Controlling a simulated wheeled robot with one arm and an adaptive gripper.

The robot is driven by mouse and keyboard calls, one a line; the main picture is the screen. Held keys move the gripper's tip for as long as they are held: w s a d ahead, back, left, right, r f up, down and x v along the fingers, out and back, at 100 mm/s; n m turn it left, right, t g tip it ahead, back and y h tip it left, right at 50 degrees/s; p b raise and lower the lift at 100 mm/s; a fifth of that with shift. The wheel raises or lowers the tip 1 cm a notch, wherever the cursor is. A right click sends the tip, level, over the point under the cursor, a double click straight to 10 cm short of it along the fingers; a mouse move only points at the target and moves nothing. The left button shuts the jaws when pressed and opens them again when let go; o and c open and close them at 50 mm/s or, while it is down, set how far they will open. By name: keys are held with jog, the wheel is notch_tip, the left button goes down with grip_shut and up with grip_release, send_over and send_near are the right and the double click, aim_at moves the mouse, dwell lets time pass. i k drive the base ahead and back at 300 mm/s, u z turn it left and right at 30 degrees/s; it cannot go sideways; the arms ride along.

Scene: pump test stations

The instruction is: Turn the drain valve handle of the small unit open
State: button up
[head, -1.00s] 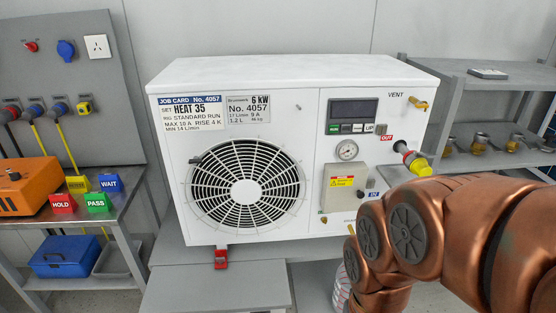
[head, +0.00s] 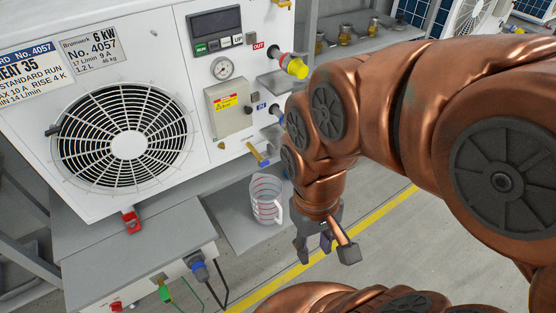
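The small unit is a white box (head: 200,165) with a round fan grille (head: 125,140). Low on its front, right of the grille, a small valve with a brass-coloured lever (head: 255,152) sticks out and slants down to the right, with a blue part near its lower end. I cannot read a drain label there. A clear measuring jug (head: 266,203) stands on a low shelf below the lever. My gripper (head: 325,252) hangs below and to the right of the lever, apart from it and the jug. Its fingers are spread and nothing is between them.
A red-and-yellow capped outlet (head: 290,65) and a grey box with a yellow label (head: 230,105) stick out above the lever. A grey bench box (head: 140,250) with cables stands at the lower left. A yellow floor line (head: 290,282) crosses open floor under my gripper.

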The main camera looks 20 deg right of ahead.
aim_at(263, 162)
jog(key=u, duration=0.3)
jog(key=k, duration=1.1)
jog(key=u, duration=1.4)
jog(key=i, duration=0.7)
jog(key=z, duration=0.5)
jog(key=i, duration=0.75)
jog(key=z, duration=0.85)
